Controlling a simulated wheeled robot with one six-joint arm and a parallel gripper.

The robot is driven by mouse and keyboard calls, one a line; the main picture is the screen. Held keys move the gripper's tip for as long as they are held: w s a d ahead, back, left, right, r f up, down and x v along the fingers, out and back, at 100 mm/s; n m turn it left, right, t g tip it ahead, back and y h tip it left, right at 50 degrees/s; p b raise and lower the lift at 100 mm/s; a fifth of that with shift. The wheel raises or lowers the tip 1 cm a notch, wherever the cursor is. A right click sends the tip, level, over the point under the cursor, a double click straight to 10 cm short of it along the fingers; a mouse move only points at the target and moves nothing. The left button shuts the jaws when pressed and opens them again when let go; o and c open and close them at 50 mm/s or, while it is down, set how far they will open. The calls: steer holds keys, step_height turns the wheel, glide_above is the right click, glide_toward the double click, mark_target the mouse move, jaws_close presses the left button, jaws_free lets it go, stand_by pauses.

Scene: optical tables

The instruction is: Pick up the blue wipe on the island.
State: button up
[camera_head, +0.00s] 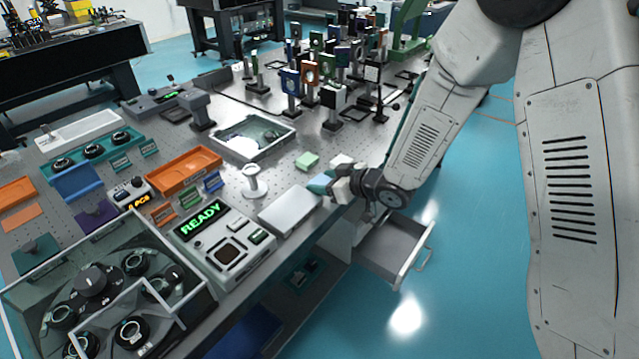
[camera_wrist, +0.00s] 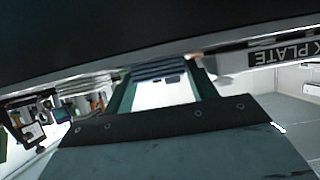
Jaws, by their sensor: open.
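The blue wipe (camera_wrist: 158,71) shows in the wrist view as a folded, layered blue-grey strip just beyond and between my fingertips. In the head view only a small light blue patch (camera_head: 322,201) shows by my fingers, at the island's front edge beside a flat white plate (camera_head: 287,211). My gripper (camera_head: 322,187) is low at that edge, its teal fingers pointing left. In the wrist view my gripper (camera_wrist: 163,90) has its two green fingers apart with a bright gap between them. Whether the fingers touch the wipe cannot be told.
An open drawer (camera_head: 395,250) juts out below my wrist. Several optics mounts (camera_head: 330,75) crowd the back.

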steer(key=c, duration=0.6)
steer(key=shift+r, duration=0.1)
